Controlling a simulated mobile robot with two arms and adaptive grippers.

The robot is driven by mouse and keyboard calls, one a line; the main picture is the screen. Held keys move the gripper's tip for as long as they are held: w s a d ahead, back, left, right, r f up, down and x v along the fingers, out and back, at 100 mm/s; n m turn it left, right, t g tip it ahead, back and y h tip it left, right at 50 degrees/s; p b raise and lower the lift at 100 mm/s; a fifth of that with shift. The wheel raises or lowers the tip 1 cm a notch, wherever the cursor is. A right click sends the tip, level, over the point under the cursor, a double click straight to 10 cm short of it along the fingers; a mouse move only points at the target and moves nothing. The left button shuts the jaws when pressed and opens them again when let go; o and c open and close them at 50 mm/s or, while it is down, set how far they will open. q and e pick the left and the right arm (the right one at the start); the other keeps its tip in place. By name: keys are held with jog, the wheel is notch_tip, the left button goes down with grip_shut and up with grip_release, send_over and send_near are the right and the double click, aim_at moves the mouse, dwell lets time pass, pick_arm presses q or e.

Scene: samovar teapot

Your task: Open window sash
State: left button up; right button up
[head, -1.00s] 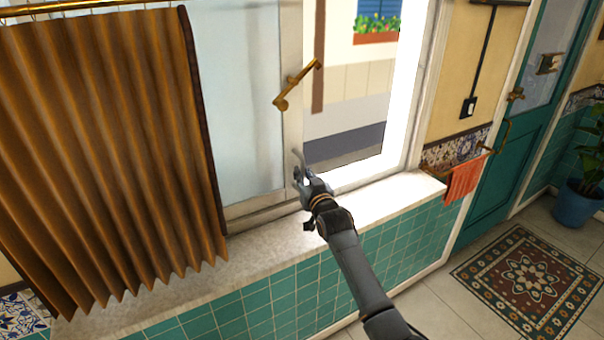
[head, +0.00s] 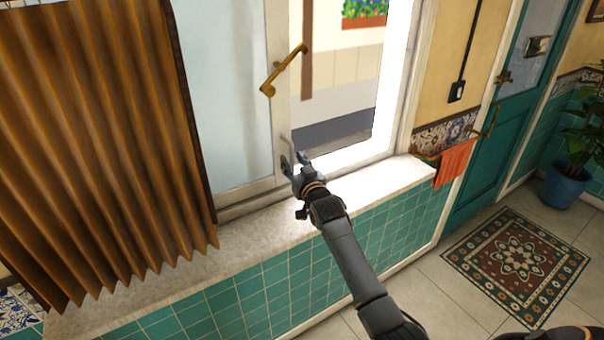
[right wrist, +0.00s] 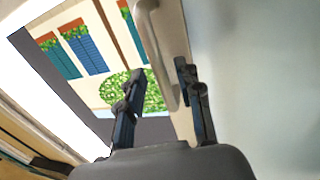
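The window sash (head: 225,95) is a pale-framed glass panel behind the curtain, with an open gap to the right of its stile. A brass handle (head: 283,70) is on the stile. My left gripper is not in view.
A brown curtain (head: 95,150) covers the left side. A stone sill (head: 240,238) runs below the window above green tiles. An orange towel (head: 454,163) hangs at the right, near a green door (head: 490,170). A patterned rug (head: 515,258) and potted plant (head: 570,160) are beyond.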

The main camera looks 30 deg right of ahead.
jog(key=s+a, duration=0.1)
jog(key=s, duration=1)
jog(key=shift+s+f, duration=0.1)
